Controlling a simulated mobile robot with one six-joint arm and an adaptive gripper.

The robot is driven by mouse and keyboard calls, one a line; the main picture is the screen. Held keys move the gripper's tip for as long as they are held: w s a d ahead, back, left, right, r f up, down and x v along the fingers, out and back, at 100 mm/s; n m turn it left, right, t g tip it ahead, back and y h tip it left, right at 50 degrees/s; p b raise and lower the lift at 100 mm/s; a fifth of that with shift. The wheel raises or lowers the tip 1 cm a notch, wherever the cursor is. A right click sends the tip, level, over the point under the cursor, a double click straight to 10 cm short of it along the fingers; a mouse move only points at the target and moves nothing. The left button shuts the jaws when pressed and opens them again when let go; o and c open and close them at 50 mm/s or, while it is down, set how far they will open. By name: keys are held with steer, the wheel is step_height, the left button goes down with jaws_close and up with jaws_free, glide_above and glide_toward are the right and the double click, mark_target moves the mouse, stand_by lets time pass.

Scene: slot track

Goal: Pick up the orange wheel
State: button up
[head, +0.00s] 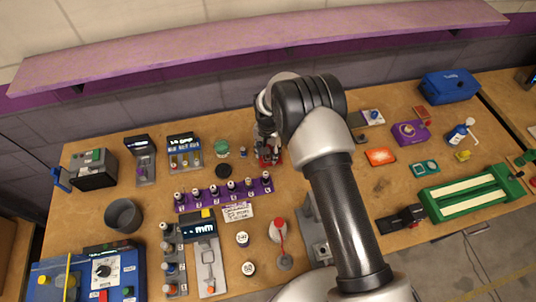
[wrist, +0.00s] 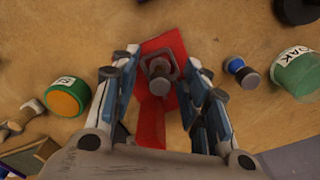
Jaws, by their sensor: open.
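My gripper (wrist: 160,68) is open, its fingers on either side of a grey post with a square collar (wrist: 159,74) on a red base (wrist: 155,118). I cannot tell whether they touch it. In the head view my gripper (head: 266,145) is over the same red base (head: 269,160), mostly behind my arm. I cannot clearly identify an orange wheel. The closest match in the wrist view is a round orange face in a green rim (wrist: 66,97), lying left of the fingers. Its shape below is unclear.
A green jar labelled OAK (wrist: 296,72) and a small blue-ended part (wrist: 240,70) lie right of the fingers. Some bare wood shows between items.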

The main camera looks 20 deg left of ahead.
steer(key=shift+c, duration=0.4)
jaws_close()
